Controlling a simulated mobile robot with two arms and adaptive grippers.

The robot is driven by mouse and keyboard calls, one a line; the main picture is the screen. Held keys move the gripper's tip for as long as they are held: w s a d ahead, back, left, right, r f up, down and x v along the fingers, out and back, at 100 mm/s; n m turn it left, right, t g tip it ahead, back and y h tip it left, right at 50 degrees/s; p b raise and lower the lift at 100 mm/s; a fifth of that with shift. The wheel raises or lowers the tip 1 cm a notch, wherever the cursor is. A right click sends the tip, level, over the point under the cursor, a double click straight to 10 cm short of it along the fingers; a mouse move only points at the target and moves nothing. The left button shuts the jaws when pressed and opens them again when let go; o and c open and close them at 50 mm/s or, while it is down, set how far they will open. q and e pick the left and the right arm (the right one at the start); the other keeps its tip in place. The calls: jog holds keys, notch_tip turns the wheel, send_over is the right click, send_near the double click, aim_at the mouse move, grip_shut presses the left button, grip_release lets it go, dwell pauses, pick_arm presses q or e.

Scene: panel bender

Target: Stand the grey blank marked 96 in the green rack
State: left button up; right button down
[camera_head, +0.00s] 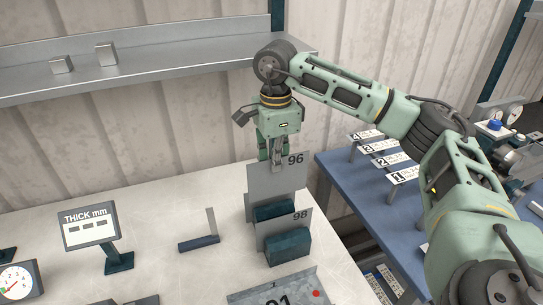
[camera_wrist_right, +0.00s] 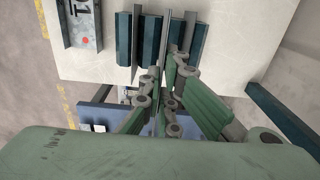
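The grey blank marked 96 (camera_head: 272,180) is upright behind another grey blank marked 98 (camera_head: 297,221). My right gripper (camera_head: 277,160) points down and is shut on its top edge. In the right wrist view the blank's thin edge (camera_wrist_right: 162,98) runs between the fingers. Dark green-blue rack blocks (camera_head: 274,210) stand at its foot, with another block (camera_head: 288,246) in front of the 98 blank. They also show in the right wrist view (camera_wrist_right: 151,42). The foot of the 96 blank is partly hidden, so I cannot tell whether it is seated. My left gripper is out of view.
A thickness display (camera_head: 90,227), a small dark stand with an upright plate (camera_head: 199,243) and a dial gauge (camera_head: 18,283) are on the pale table. A marked tray (camera_head: 275,290) is at the front. A blue table (camera_head: 350,180) with numbered signs stands right; a metal shelf (camera_head: 160,66) is behind.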

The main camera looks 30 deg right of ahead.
jog(key=b, duration=0.2)
send_over(274, 196)
notch_tip(274, 196, down, 4)
jog(key=shift+d+f, duration=0.1)
notch_tip(274, 196, down, 4)
jog(key=b, duration=0.3)
jog(key=shift+w+f, duration=0.1)
jog(key=shift+f, duration=0.05)
notch_tip(274, 196, down, 2)
jog(key=shift+b, duration=0.65)
pick_arm(q)
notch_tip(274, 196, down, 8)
jog(key=b, duration=0.1)
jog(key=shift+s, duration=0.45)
pick_arm(e)
jog(key=shift+f, duration=0.8)
pick_arm(q)
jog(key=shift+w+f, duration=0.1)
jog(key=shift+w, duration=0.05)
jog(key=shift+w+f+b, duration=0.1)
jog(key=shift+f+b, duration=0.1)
jog(key=shift+b, duration=0.15)
pick_arm(e)
jog(key=shift+f, duration=0.35)
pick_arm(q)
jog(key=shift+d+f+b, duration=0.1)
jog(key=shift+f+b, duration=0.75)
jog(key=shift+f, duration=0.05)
pick_arm(e)
jog(key=shift+f, duration=1.15)
